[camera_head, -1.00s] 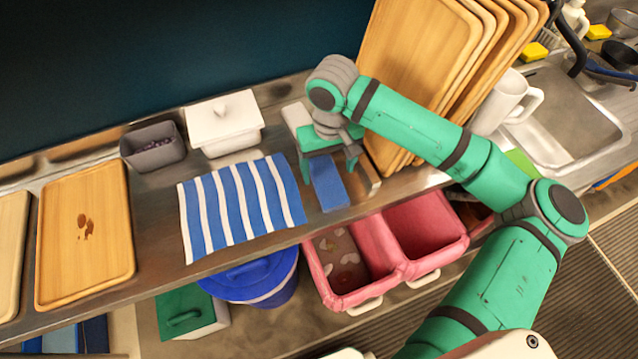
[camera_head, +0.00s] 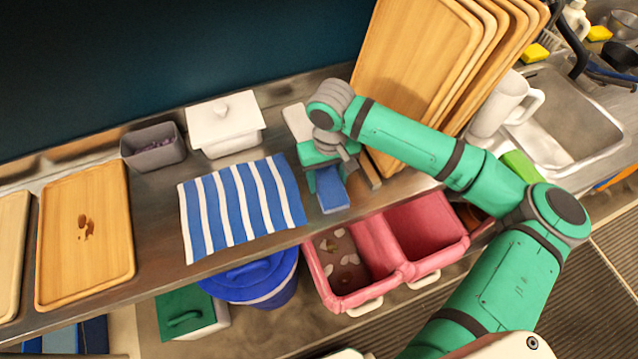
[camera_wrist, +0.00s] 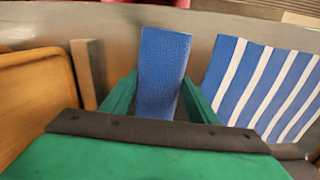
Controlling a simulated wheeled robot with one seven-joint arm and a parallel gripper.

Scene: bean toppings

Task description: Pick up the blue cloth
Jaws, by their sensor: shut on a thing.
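The plain blue cloth (camera_head: 333,192) is a narrow folded strip near the front edge of the steel counter, just right of the striped cloth. My green gripper (camera_head: 329,176) is shut on it, with a finger at each long side. In the wrist view the cloth (camera_wrist: 164,65) stands out beyond the fingers of my gripper (camera_wrist: 159,90). The gripper hides its rear end. I cannot tell whether the cloth is clear of the counter.
A blue-and-white striped cloth (camera_head: 240,207) lies to the left. A white lidded dish (camera_head: 224,125) and grey tub (camera_head: 153,148) stand behind it. Wooden trays (camera_head: 410,60) lean close on the right. Pink bins (camera_head: 397,268) sit below the counter edge.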

